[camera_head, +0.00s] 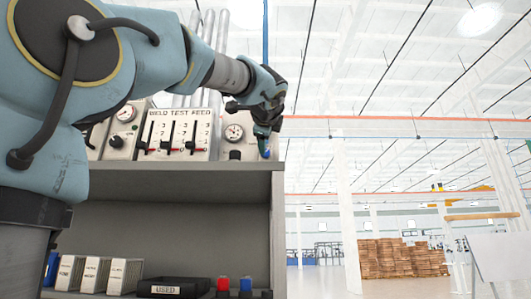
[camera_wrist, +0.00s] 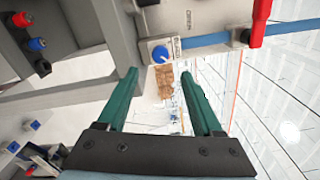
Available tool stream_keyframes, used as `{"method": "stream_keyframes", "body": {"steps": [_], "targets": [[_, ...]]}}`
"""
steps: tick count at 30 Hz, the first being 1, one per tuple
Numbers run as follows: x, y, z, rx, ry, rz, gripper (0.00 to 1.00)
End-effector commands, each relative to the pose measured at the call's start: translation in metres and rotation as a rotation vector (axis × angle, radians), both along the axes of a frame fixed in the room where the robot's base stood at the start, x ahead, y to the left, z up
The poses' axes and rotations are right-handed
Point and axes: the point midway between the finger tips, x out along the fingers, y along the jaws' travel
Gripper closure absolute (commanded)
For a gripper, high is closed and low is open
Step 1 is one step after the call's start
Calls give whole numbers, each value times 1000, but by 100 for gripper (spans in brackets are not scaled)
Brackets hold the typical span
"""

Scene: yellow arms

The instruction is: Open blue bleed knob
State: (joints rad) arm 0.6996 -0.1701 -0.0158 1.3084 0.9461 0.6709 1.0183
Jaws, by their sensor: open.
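The blue bleed knob (camera_wrist: 160,54) is a small round knob on a light plate, in the upper middle of the wrist view. My gripper (camera_wrist: 159,75) has two teal fingers spread apart, with nothing between the tips. The knob appears just beyond the tips, between their lines; I cannot tell whether they touch it. In the head view, my gripper (camera_head: 265,131) points down at the right end of the panel. A bit of blue (camera_head: 266,153) shows below its fingers, probably the same knob, mostly hidden.
A blue pipe (camera_wrist: 207,40) runs right from beside the knob, with a red handle (camera_wrist: 259,22) on it. A weld test feed panel (camera_head: 178,134) stands on the grey shelf (camera_head: 180,179). Below are white binders (camera_head: 95,273), a black tray (camera_head: 172,288), and red and blue buttons.

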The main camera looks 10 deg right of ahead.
Motion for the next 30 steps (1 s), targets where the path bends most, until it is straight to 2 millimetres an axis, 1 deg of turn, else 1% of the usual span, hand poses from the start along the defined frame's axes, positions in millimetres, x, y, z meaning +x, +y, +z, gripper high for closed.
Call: {"method": "stream_keyframes", "body": {"steps": [1, 3, 7, 30], "targets": [[-8, 1, -2, -1, -2, -2, 32], [-15, 3, -1, -1, -1, 0, 32], [-23, 4, 0, -1, -1, 0, 32], [-24, 5, 1, 0, -1, 0, 32]]}}
